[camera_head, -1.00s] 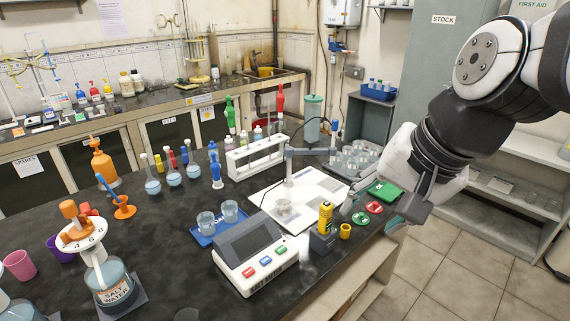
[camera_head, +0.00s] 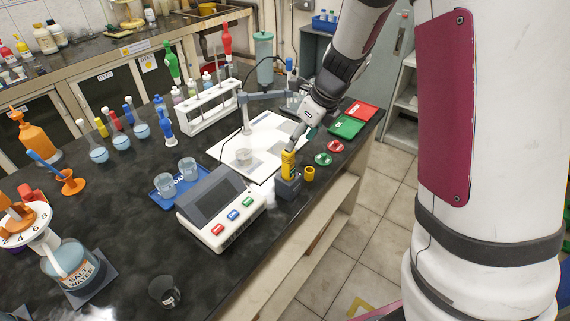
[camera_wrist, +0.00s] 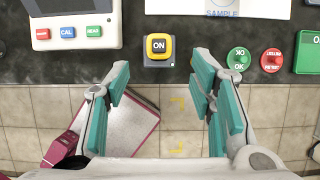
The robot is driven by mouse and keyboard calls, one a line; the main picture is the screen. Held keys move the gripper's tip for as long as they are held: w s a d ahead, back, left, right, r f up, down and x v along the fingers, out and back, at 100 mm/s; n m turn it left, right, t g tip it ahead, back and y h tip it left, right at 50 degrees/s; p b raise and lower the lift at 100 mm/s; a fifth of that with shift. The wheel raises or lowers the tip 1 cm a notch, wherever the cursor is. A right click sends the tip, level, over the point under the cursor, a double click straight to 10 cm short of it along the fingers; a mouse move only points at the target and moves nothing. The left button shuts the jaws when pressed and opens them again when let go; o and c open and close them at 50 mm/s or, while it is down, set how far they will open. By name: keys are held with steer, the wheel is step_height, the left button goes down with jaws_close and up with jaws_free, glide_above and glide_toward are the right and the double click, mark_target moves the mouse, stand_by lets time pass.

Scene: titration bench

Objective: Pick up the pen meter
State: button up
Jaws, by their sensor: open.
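The yellow pen meter (camera_head: 288,164) stands upright in a small dark holder (camera_head: 288,188) near the bench's front edge. In the wrist view the pen meter (camera_wrist: 159,46) shows from above, with a black "ON" patch on its top. My gripper (camera_head: 303,132) is just above and behind the pen meter in the head view. In the wrist view my gripper (camera_wrist: 160,88) has its teal-padded fingers spread wide, with nothing between them. The pen meter lies ahead of the fingertips, roughly centred between them, and apart from them.
The benchtop meter (camera_head: 222,203) with red, blue and green buttons stands left of the pen meter. A small yellow cup (camera_head: 309,174) is close on its right. Red and green discs (camera_head: 335,146) lie farther right. A stand with an arm (camera_head: 246,115) rises behind over a white board.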

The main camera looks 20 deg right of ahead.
mark_target(285, 163)
steer(key=x, duration=1.3)
steer(key=shift+s, duration=0.15)
jaws_close()
